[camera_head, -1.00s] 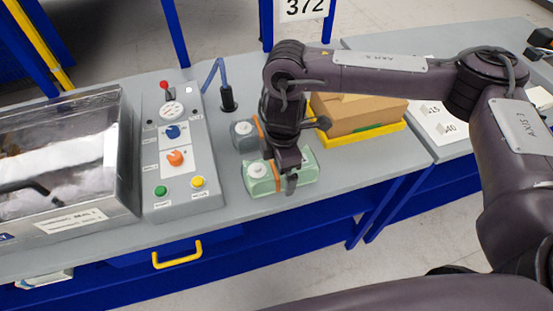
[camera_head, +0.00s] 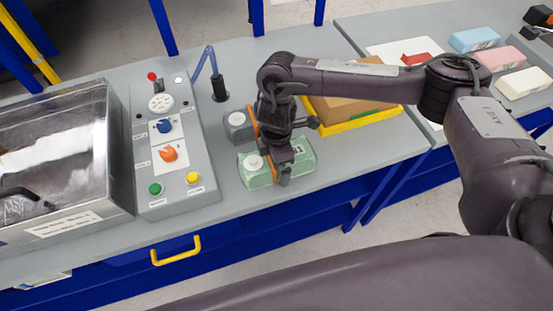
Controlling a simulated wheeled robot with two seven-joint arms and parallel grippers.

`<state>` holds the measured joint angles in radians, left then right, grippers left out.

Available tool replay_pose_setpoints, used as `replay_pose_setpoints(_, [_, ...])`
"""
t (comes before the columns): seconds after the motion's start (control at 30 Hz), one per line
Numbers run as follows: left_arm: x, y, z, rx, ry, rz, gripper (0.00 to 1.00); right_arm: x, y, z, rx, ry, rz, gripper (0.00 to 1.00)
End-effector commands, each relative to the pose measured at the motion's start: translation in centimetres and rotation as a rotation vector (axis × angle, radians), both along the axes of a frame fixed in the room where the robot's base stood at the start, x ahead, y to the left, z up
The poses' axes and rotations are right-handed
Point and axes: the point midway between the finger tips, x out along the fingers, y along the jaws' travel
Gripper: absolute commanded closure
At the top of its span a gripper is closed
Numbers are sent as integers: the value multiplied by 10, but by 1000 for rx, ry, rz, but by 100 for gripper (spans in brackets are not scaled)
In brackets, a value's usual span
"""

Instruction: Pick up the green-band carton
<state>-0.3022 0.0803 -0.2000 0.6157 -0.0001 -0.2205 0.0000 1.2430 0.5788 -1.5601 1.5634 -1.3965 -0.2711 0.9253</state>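In the head view, a brown carton (camera_head: 345,110) lies in a yellow-rimmed tray (camera_head: 368,121) behind my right forearm. My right gripper (camera_head: 278,165) points down at a pale green block (camera_head: 258,178) with a white knob, to the left of the tray. An orange piece lies against the green block by the fingers. I cannot tell whether the fingers are closed on the block. My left gripper is not in view.
A grey block (camera_head: 238,125) with a white knob sits behind the green block. Blue (camera_head: 473,39), pink (camera_head: 500,58) and white (camera_head: 524,82) blocks lie on the right table.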

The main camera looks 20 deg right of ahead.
Motion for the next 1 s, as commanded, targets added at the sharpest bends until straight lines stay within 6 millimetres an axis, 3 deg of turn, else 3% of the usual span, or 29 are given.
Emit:
replay_pose_setpoints(0.23, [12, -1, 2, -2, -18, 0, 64, 0, 0, -2, 0, -1, 0, 0])
replay_pose_setpoints(0.57, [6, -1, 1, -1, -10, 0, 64, 0, 0, -2, 0, -1, 0, 43])
replay_pose_setpoints(0.87, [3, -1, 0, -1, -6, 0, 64, 1, 0, 1, 1, -2, 0, 43])
replay_pose_setpoints(1.0, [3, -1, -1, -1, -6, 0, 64, 2, 0, 11, 1, -4, 0, 43])
